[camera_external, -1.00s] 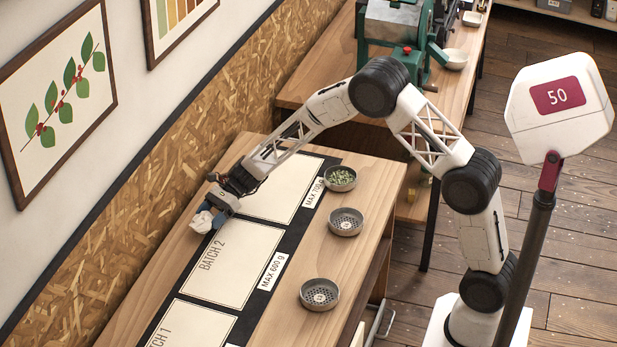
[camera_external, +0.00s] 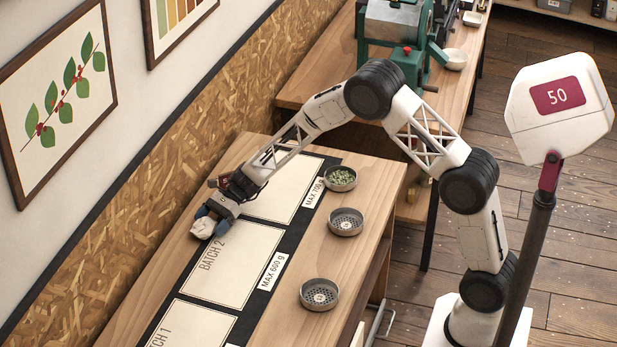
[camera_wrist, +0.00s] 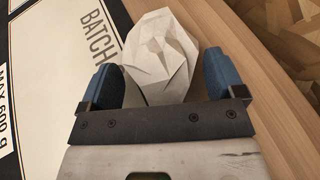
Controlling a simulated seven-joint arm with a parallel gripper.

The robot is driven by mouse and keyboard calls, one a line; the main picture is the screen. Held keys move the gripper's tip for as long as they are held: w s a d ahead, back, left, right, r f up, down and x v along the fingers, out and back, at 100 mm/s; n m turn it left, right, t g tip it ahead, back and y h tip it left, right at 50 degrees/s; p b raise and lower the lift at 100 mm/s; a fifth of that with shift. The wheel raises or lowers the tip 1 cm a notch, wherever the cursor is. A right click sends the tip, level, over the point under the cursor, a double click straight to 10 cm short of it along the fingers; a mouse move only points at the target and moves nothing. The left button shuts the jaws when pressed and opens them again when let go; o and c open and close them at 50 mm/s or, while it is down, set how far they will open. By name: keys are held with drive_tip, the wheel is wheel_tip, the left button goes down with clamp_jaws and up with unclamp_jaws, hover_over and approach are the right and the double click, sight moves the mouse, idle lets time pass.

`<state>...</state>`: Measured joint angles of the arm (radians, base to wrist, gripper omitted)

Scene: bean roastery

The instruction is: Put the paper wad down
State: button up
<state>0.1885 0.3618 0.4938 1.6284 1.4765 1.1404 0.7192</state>
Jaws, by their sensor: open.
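The paper wad (camera_external: 203,228) is a crumpled white lump at the back edge of the BATCH 2 card (camera_external: 232,264). In the wrist view the wad (camera_wrist: 160,55) lies between the two blue fingers of my gripper (camera_wrist: 163,82), with a visible gap on the right side; on the left the finger is close, and I cannot tell if it touches. My gripper (camera_external: 207,219) is open around the wad, low over the table. The wad appears to rest on the wood and the card's edge, though its underside is hidden.
Three round metal dishes stand along the table's right side: one with green beans (camera_external: 341,178), and two perforated ones (camera_external: 346,222) (camera_external: 319,294). A chipboard wall (camera_external: 150,190) runs along the back. Bare wood (camera_external: 150,300) lies left of the cards.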

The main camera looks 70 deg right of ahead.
drive_tip(key=shift+r, duration=0.15)
drive_tip(key=v, duration=1.2)
drive_tip(key=shift+s, duration=0.1)
idle(0.6)
drive_tip(key=s+a+r+n+g+h, duration=0.1)
drive_tip(key=s+a+r+n+h, duration=0.1)
drive_tip(key=s+a+r+n, duration=0.5)
drive_tip(key=s+r+n+g+h, duration=0.15)
drive_tip(key=s+r, duration=0.25)
drive_tip(key=s, duration=0.6)
drive_tip(key=s+a+r+n+g+h, duration=0.2)
drive_tip(key=s+a+r+n, duration=0.15)
drive_tip(key=s+r, duration=0.4)
drive_tip(key=s+r+n+t+h, duration=0.1)
drive_tip(key=s+n+h, duration=0.6)
drive_tip(key=s, duration=2.2)
drive_tip(key=n+t, duration=0.1)
drive_tip(key=n, duration=0.2)
